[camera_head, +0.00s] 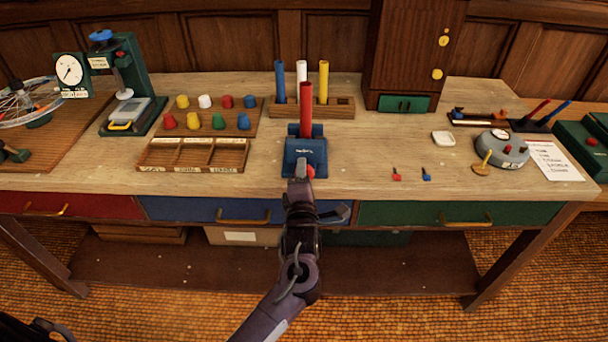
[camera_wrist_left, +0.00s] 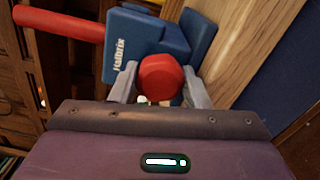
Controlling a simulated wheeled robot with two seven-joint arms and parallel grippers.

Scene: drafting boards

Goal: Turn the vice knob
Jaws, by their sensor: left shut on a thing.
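The blue vice (camera_head: 305,153) stands near the front edge of the bench, with a red tube upright in it. Its red knob (camera_head: 310,170) faces the front edge, partly covered by my gripper in the head view. My left gripper (camera_head: 301,172) reaches in at the knob. In the left wrist view the round red knob (camera_wrist_left: 160,77) sits between the two grey fingers of my left gripper (camera_wrist_left: 163,88), which are shut on it. The blue vice body (camera_wrist_left: 150,42) and the red tube (camera_wrist_left: 58,22) show just beyond. My right gripper is not in view.
A rack (camera_head: 338,106) with coloured tubes stands behind the vice. A divided wooden tray (camera_head: 193,166) and a board of coloured caps lie to the left. Small red and blue pieces (camera_head: 397,175) lie to the right. A blue drawer (camera_head: 180,208) is below the bench top.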

